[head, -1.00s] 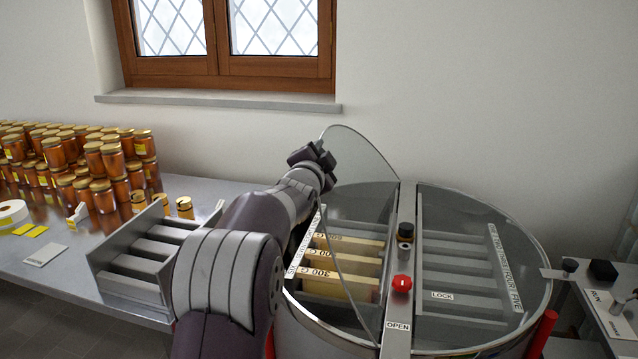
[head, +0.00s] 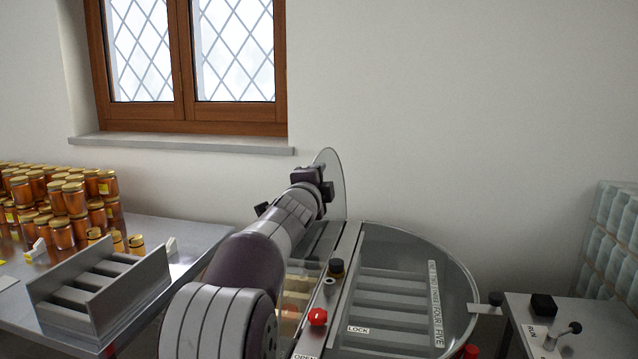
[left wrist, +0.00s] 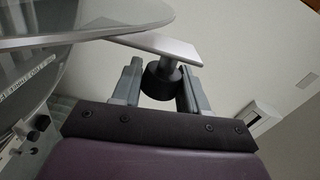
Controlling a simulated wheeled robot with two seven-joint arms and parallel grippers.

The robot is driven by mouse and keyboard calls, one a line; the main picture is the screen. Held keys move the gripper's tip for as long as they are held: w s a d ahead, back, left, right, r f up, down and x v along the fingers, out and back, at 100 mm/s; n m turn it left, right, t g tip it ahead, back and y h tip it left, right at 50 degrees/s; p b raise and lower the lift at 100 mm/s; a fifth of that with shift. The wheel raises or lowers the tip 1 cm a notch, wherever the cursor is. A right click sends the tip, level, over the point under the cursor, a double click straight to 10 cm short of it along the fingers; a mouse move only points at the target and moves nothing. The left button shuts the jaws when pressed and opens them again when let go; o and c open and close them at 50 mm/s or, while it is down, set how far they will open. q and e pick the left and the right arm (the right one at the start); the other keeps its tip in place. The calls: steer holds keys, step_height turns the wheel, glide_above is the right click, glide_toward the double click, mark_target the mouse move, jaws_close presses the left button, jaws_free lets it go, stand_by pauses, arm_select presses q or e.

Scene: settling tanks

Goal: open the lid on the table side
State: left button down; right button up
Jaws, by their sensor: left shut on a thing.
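The table-side lid (head: 338,190) is a clear half-round pane on the steel drum, standing steeply raised, close to upright. My left gripper (head: 322,186) is at its upper edge. In the left wrist view, my left gripper (left wrist: 160,92) is shut on the lid's black knob (left wrist: 160,80), which sits under a flat metal tab (left wrist: 155,46). The other lid (head: 400,285) lies closed on the right half. My left arm hides most of the drum's left opening; part of a frame (head: 296,283) shows inside. My right gripper is not in view.
A centre bar (head: 330,290) with a black knob and a red knob (head: 318,316) crosses the drum. A grey slotted rack (head: 100,290) and honey jars (head: 60,205) stand on the left table. A small control table (head: 570,320) stands right. The wall is behind.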

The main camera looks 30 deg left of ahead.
arm_select(q)
steer(key=shift+d+r, duration=0.1)
steer(key=shift+d, duration=0.05)
steer(key=c, duration=0.7)
jaws_free()
steer(key=shift+d, duration=0.1)
steer(key=shift+s, duration=0.15)
steer(key=b+v, duration=0.2)
steer(key=v, duration=1)
steer(key=shift+s, duration=0.15)
